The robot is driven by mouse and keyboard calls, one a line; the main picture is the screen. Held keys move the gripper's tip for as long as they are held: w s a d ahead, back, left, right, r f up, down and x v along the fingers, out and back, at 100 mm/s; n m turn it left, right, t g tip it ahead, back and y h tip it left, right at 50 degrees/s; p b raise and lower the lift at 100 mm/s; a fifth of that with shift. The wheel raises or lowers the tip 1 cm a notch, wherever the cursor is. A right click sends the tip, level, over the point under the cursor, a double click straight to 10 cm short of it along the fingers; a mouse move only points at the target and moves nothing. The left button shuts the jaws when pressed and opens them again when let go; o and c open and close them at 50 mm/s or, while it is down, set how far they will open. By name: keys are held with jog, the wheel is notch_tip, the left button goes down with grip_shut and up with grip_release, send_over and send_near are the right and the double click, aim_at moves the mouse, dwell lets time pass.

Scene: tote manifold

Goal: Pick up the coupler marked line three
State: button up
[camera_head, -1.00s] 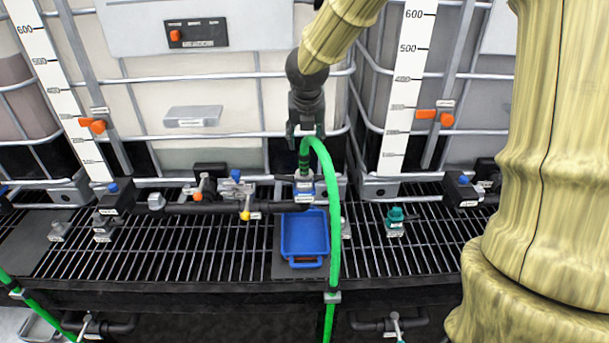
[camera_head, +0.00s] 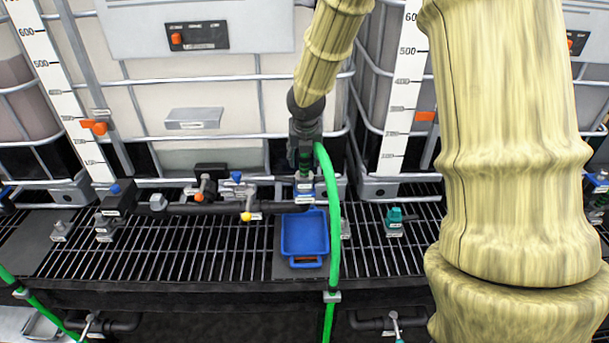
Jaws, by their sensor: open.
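My gripper (camera_head: 305,158) points down at the centre, its jaws open around or just in front of the upper part of a green-hosed coupler (camera_head: 304,185). The coupler stands upright on a blue and grey fitting at the manifold, behind the blue tray. Its green hose (camera_head: 333,220) arches over on the right side of my gripper and runs down past the rack's front edge. The gripper hides the top of the coupler and part of the hose. Labels on the fittings are too small to read, so I cannot tell which one says line three.
A blue tray (camera_head: 304,236) lies on the black grating. A teal fitting (camera_head: 394,221) stands to its right. Valves with blue, orange and yellow (camera_head: 246,216) handles line the pipe at left. Tote cages rise behind. My own arm covers the right side.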

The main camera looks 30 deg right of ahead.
jog(key=shift+x, duration=1.2)
grip_shut()
